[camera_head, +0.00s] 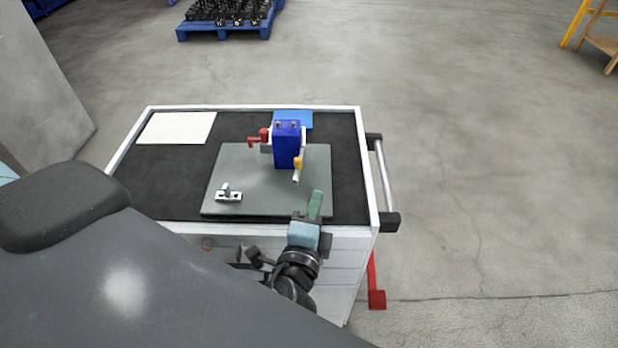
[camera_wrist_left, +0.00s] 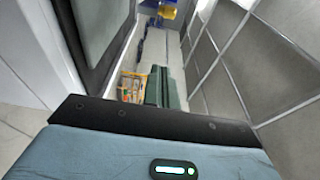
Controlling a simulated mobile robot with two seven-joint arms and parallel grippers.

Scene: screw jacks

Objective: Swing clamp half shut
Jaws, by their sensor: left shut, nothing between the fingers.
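A blue block (camera_head: 287,145) stands upright on a grey plate (camera_head: 237,170). At its left side is a red clamp handle (camera_head: 257,138). At its right side is a pale clamp lever with a yellow part (camera_head: 298,163), slanting down towards the front. I cannot tell how far the clamp is swung. My left gripper (camera_head: 315,206) is near the plate's front right corner, in front of the lever and apart from it. Its green fingers, also in the left wrist view (camera_wrist_left: 161,88), are shut and empty. A yellow part shows beyond them at the top (camera_wrist_left: 168,12). My right gripper is not seen.
A small metal toggle piece (camera_head: 229,194) sits at the plate's front left. A white sheet (camera_head: 177,128) and a blue pad (camera_head: 294,118) lie at the back of the black-topped cart (camera_head: 350,190). The cart has a side handle (camera_head: 383,175) at right.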

